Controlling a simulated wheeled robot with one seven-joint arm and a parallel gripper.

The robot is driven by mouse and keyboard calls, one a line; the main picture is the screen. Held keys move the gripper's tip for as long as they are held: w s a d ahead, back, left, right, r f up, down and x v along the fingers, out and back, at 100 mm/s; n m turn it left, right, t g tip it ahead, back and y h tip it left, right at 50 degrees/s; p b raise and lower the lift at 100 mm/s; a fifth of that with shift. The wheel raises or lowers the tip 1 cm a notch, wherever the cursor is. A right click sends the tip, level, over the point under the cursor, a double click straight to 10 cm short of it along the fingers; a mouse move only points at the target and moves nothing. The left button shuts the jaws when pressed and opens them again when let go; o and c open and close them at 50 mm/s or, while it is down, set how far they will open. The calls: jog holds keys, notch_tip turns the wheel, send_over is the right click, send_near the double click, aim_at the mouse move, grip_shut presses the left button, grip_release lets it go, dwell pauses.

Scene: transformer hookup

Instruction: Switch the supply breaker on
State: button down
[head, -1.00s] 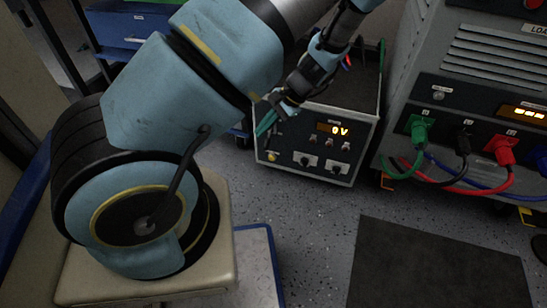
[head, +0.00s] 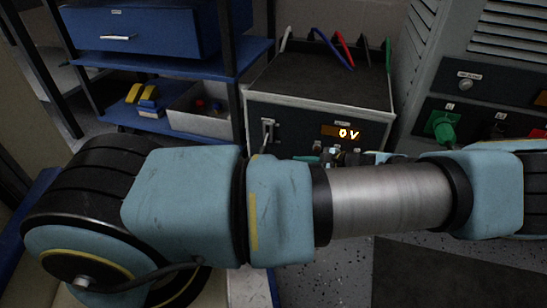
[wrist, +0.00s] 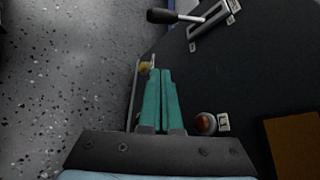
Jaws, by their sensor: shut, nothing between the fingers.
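The supply breaker lever (wrist: 162,16) has a black handle and a pale shaft. In the wrist view it sticks out from its slotted plate (wrist: 212,20) toward the floor side of the panel. In the head view the breaker (head: 267,130) is small at the left of the supply unit's front (head: 295,138). My gripper (wrist: 160,73) has teal fingers lying together, with nothing between them. It is in front of the panel, apart from the lever, which is beyond its tips. In the head view my gripper (head: 308,158) is partly hidden behind my arm.
The supply display (head: 341,133) reads 0 V. A reddish lamp (wrist: 205,123) is right of the fingers and a yellow knob (wrist: 145,66) is near their tips. A blue shelf (head: 165,122) stands left; a grey cabinet (head: 425,60) with a green plug (head: 442,127) stands right.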

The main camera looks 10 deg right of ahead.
jog(key=b+x, duration=0.4)
jog(key=x, duration=0.6)
jog(key=r, duration=0.1)
jog(key=s+a+r+b, duration=0.1)
jog(key=a+r, duration=0.1)
jog(key=shift+s+r+b, duration=0.2)
jog(key=shift+s+b, duration=0.1)
jog(key=shift+r, duration=0.15)
jog(key=shift+s+a+r+p, duration=0.1)
jog(key=shift+p, duration=0.8)
jog(key=shift+s+a+r+m+g+p, duration=0.1)
jog(key=shift+s+r+m+g+p, duration=0.25)
jog(key=shift+p, duration=0.8)
notch_tip(320, 180, up, 7)
jog(key=m+g+y+p, duration=0.3)
jog(key=m+g+p, duration=0.2)
jog(key=p, duration=1)
send_over(265, 146)
jog(key=s+d, duration=0.1)
jog(key=s, duration=0.2)
jog(key=shift+f, duration=0.1)
